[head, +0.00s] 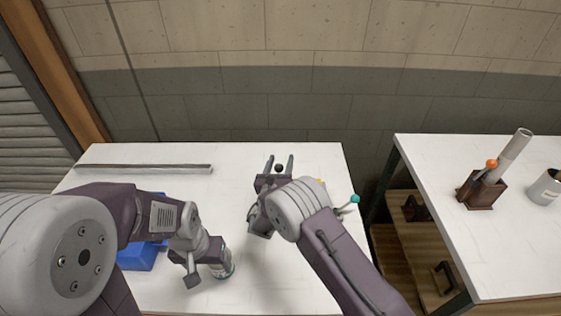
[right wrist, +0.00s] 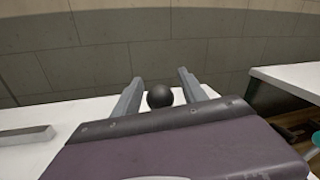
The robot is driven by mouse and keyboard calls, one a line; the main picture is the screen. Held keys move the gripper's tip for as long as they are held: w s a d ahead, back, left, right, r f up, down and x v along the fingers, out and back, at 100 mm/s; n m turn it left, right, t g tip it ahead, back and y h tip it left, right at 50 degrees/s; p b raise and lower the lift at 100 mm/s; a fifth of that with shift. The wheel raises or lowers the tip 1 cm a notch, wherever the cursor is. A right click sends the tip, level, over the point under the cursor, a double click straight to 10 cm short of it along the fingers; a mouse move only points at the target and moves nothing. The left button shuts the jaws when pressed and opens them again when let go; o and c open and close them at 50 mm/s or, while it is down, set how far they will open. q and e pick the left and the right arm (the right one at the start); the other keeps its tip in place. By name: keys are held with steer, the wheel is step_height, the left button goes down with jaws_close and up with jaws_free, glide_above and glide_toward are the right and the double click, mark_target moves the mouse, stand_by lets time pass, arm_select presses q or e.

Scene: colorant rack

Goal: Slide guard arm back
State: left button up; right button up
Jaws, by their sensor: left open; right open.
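A black ball knob (head: 279,168) sits between the two raised fingers of my right gripper (head: 280,161), which is open. In the right wrist view the knob (right wrist: 160,96) shows between the fingers (right wrist: 160,80), with a gap on each side. What the knob is fixed to is hidden behind my gripper, so I cannot tell whether it belongs to the guard arm. A long grey bar (head: 145,168) lies along the back left of the white table; its end also shows in the right wrist view (right wrist: 24,135). My left gripper (head: 207,272) is open, low over the table's front left.
A clear container (head: 226,268) stands beside my left gripper. A blue object (head: 137,257) is partly behind my left arm. A teal-knobbed stick (head: 350,202) shows right of my right arm. A second table (head: 460,240) at right holds a dark holder (head: 481,192) and a cup (head: 545,188).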

steer(key=shift+c, duration=0.3)
jaws_close()
stand_by(1.0)
